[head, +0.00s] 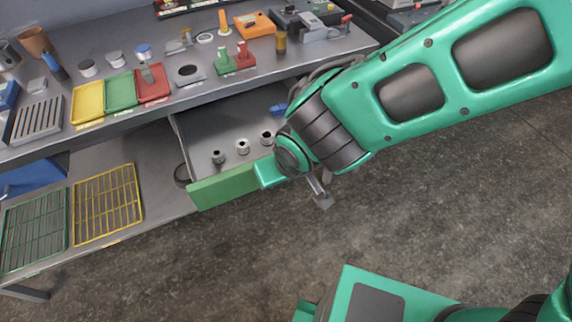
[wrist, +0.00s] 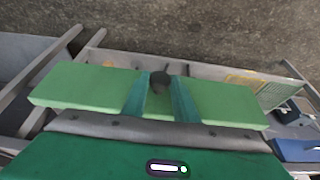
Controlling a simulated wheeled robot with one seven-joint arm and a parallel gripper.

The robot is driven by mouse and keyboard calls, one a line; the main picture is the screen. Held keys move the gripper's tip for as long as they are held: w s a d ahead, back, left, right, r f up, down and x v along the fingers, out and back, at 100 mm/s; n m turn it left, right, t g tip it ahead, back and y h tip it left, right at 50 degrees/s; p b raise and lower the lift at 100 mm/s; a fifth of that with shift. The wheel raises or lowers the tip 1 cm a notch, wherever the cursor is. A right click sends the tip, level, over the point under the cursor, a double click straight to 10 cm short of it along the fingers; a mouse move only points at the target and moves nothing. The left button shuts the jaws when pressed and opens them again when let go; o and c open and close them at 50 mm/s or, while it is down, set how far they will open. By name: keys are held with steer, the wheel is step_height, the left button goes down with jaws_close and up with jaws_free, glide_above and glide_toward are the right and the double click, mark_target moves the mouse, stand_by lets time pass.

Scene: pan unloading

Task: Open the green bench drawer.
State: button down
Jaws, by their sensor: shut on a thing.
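The green bench drawer stands pulled out from under the bench top. Its green front (head: 225,186) shows in the head view, and its grey inside is in sight. In the wrist view the drawer front (wrist: 85,88) runs across the picture. My gripper (wrist: 161,92) is at this front, its two green fingers shut on a dark round knob (wrist: 160,80). In the head view my wrist hides the knob and the right end of the drawer front.
Several small metal fittings (head: 242,147) and a blue item (head: 278,110) lie in the drawer. Yellow (head: 88,101), green and red trays and tools crowd the bench top (head: 150,118). A yellow rack (head: 108,204) and a green rack (head: 34,230) lie on the lower shelf. The floor in front is clear.

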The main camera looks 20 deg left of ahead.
steer(key=shift+w+d, duration=0.2)
steer(key=c, duration=1.5)
jaws_free()
steer(key=shift+c, duration=0.2)
steer(key=shift+o, duration=0.5)
steer(key=shift+s, duration=0.1)
steer(key=v, duration=1)
steer(key=shift+r, duration=0.35)
steer(key=shift+d, duration=0.15)
